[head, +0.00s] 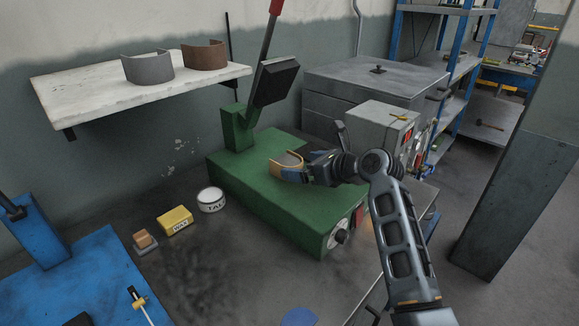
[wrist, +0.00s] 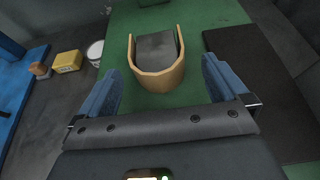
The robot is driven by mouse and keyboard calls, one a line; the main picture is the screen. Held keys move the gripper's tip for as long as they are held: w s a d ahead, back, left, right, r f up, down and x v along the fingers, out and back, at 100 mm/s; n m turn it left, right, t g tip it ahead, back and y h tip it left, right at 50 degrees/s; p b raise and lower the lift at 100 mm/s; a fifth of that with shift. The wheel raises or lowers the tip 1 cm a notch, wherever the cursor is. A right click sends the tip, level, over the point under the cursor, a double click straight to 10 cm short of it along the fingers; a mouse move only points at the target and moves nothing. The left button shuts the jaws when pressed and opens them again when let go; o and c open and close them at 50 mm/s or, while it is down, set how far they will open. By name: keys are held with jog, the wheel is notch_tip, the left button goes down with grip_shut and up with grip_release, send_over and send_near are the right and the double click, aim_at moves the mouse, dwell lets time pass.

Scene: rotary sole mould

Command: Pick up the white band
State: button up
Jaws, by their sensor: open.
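A tan, U-shaped band (head: 288,161) stands on the green machine bed (head: 240,185). No clearly white band shows; a grey band (head: 148,69) and a brown band (head: 205,56) stand on the wall shelf. In the wrist view the tan band (wrist: 157,82) curves around a dark grey block (wrist: 156,47), its closed side toward me. My gripper (head: 306,170) is at the band's right side in the head view. In the wrist view my gripper (wrist: 160,66) is open, with one blue finger on each side of the band, apart from it.
A green press post with a red-handled lever (head: 268,60) rises behind the bed. A white tin (head: 211,199), a yellow box (head: 174,220) and a small brown block (head: 144,239) stand left of it. A grey control box (head: 378,130) stands behind my arm.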

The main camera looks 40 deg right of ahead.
aim_at(275, 168)
jog(key=shift+x, duration=1.95)
jog(key=shift+a, duration=0.2)
jog(key=shift+c, duration=0.3)
jog(key=c, duration=1)
